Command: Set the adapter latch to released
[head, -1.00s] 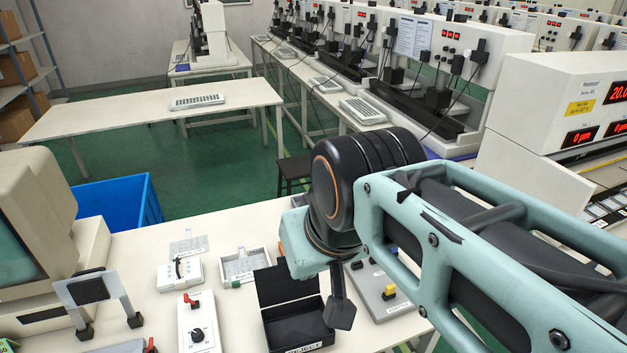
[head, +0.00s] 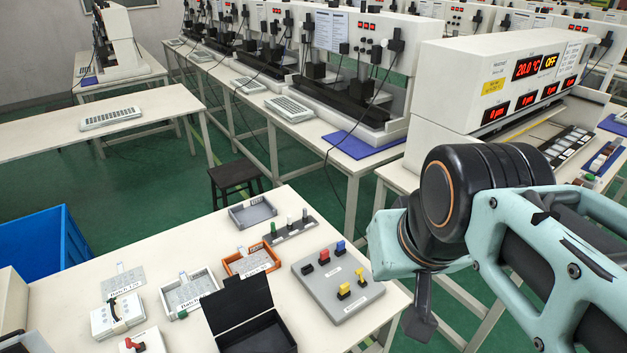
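No part is readably marked as the adapter latch, so I cannot tell which one it is. On the white table, a small white box (head: 103,323) with a dark lever (head: 119,308) stands at the lower left. Below it is a white unit with a red handle (head: 135,345), cut by the lower edge. A grey panel (head: 318,262) carries yellow, red, blue and black knobs. My gripper (head: 421,325) hangs at the right, beyond the table's right edge in the picture. Only a dark finger part shows, and its opening is hidden.
An open black box (head: 240,305) stands front centre on the table. Near it are trays with films (head: 190,295), an orange-framed tray (head: 250,260) and a grey tray (head: 252,212). A blue bin (head: 40,245) and a stool (head: 234,176) stand beyond. A machine with red displays (head: 500,85) is at right.

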